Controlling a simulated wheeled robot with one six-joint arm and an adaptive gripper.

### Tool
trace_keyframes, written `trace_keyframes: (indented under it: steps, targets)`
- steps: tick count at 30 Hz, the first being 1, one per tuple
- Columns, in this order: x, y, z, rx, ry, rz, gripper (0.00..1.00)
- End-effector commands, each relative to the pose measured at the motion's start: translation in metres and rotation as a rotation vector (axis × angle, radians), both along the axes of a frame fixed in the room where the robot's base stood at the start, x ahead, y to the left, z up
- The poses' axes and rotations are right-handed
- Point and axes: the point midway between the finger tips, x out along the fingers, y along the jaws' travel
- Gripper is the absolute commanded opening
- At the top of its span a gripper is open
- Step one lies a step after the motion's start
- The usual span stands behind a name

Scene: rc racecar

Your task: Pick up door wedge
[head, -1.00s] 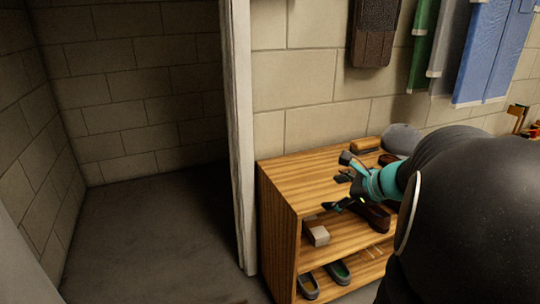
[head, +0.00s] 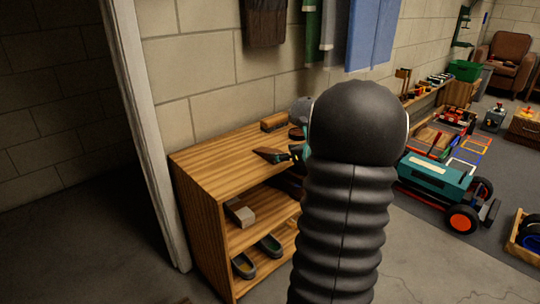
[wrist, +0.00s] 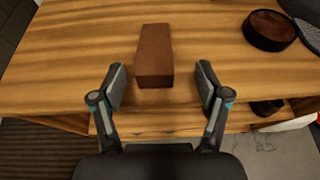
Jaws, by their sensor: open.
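A brown, block-like door wedge (wrist: 155,58) lies on the wooden top of the shelf unit, in the upper middle of the wrist view. My gripper (wrist: 161,76) is open, its two dark fingers spread on either side of the wedge's near end. Nothing is held, and gaps show between the wedge and both fingers. In the head view my arm hides most of the gripper. A dark pointed shape shows there at the arm's left, and I cannot tell whether it is wedge or fingertip.
The shelf unit (head: 190,170) stands against a block wall. On its top are a round brown tin (wrist: 269,30) and a wooden brush (head: 273,122). A pale block (head: 240,212) and slippers (head: 244,265) sit on lower shelves. A teal vehicle (head: 437,178) stands at right.

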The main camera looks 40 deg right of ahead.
Motion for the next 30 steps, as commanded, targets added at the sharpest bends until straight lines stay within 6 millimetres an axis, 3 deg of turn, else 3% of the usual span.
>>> trace_keyframes:
  steps: [7, 17, 24, 26, 30]
  targets:
    - [0.011, 0.002, -0.004, 0.0, 0.002, 0.002, 0.75]
    - [0.051, 0.009, -0.016, 0.0, 0.002, 0.002, 0.75]
    - [0.054, 0.008, -0.017, -0.002, 0.001, 0.001, 0.75]
    - [0.054, 0.008, -0.017, -0.002, 0.001, 0.001, 0.65]
    - [0.054, 0.009, -0.017, -0.002, 0.001, 0.001, 0.3]
